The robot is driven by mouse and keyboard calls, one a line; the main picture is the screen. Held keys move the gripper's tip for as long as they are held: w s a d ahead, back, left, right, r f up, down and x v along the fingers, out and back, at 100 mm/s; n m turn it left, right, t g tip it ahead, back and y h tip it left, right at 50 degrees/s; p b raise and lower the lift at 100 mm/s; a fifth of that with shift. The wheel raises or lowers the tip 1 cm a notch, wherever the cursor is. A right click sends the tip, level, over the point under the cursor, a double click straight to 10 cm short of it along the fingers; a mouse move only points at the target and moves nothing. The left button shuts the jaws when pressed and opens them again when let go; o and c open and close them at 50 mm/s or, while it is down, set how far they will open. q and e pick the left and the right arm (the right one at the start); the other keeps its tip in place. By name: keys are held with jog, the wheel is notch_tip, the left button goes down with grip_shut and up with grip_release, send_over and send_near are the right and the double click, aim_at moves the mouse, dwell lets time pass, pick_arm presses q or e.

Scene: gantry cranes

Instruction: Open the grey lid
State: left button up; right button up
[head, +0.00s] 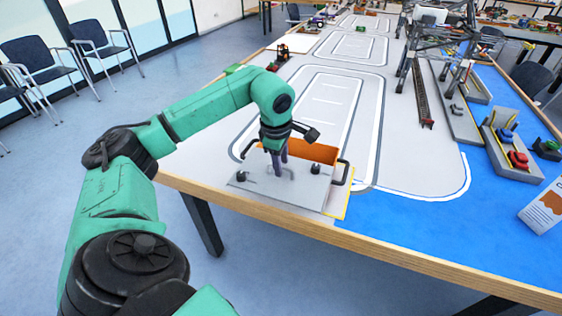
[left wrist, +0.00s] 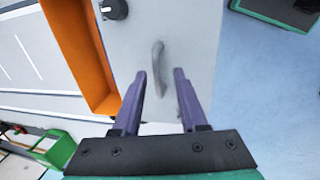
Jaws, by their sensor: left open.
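The grey lid (head: 300,192) is a flat panel near the table's front edge, with dark knobs near its ends. Orange walls of the box (head: 314,151) show behind it. In the left wrist view the lid (left wrist: 195,45) fills the middle, and a grey bar handle (left wrist: 158,65) stands out from it. My left gripper (head: 280,172) points down over the lid, hiding part of it. In the left wrist view its purple fingers (left wrist: 156,78) are open, with the handle appearing between them. I cannot tell whether they touch it. My right gripper is not in view.
Black side handles (head: 342,172) stick out beside the box. The wooden table edge (head: 400,261) runs close in front. A crane (head: 440,45), a rail and small model vehicles (head: 517,160) stand to the right.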

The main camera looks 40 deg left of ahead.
pick_arm(q)
jog(key=shift+r, duration=0.1)
notch_tip(320, 180, up, 14)
jog(key=s+p, duration=0.2)
jog(key=shift+s+d, duration=0.4)
jog(key=shift+d, duration=0.05)
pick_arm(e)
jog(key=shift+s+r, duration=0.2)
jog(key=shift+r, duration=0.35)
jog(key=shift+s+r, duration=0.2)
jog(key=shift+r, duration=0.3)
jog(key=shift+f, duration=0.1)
pick_arm(q)
jog(key=b, duration=0.7)
send_over(277, 182)
notch_tip(277, 182, down, 6)
jog(key=f, duration=0.2)
jog(key=w+f, duration=0.1)
jog(key=f, duration=0.2)
jog(key=w+f, duration=0.1)
jog(key=f, duration=0.2)
jog(key=shift+a+f+b, duration=0.15)
jog(key=shift+a+b, duration=0.2)
jog(key=shift+a, duration=0.05)
jog(key=shift+s, duration=0.1)
grip_shut()
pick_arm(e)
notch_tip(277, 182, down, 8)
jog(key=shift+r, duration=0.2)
